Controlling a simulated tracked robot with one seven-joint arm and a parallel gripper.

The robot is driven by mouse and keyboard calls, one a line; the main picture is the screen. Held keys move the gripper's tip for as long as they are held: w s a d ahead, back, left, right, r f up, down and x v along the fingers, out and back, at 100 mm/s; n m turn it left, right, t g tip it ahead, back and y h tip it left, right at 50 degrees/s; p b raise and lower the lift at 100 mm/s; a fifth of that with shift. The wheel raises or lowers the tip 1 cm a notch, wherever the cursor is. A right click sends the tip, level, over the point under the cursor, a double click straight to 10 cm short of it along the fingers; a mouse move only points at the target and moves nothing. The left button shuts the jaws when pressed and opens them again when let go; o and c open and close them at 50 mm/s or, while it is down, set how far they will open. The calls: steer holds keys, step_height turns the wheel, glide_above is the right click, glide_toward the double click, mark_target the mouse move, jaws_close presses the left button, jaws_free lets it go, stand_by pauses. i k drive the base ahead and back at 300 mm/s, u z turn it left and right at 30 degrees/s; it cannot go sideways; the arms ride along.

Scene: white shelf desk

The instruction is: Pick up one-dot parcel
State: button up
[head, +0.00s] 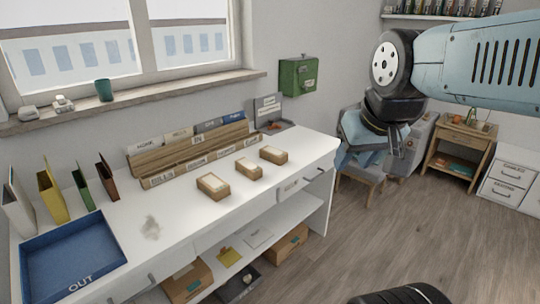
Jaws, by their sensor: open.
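Three small brown parcels lie in a slanted row on the white desk (165,235). The left parcel (213,187) is the largest in view, the middle parcel (249,169) is smaller, and the right parcel (273,155) is nearest the desk's right end. Each has a pale label on top; the marks are too small to read, so I cannot tell which has one dot. My gripper (368,160) hangs at the upper right, pointing down, well right of the desk and apart from all parcels. It is open, and nothing shows between its fingers.
A wooden sorter (190,160) stands behind the parcels. A blue OUT tray (75,250) and upright binders (50,195) are at the left. Larger boxes (287,243) sit on the lower shelf. A stool (362,178) stands beyond the desk's right end. Floor in front is clear.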

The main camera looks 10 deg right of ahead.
mark_target(276, 156)
steer(key=u, duration=0.05)
steer(key=i, duration=1)
steer(key=z, duration=0.05)
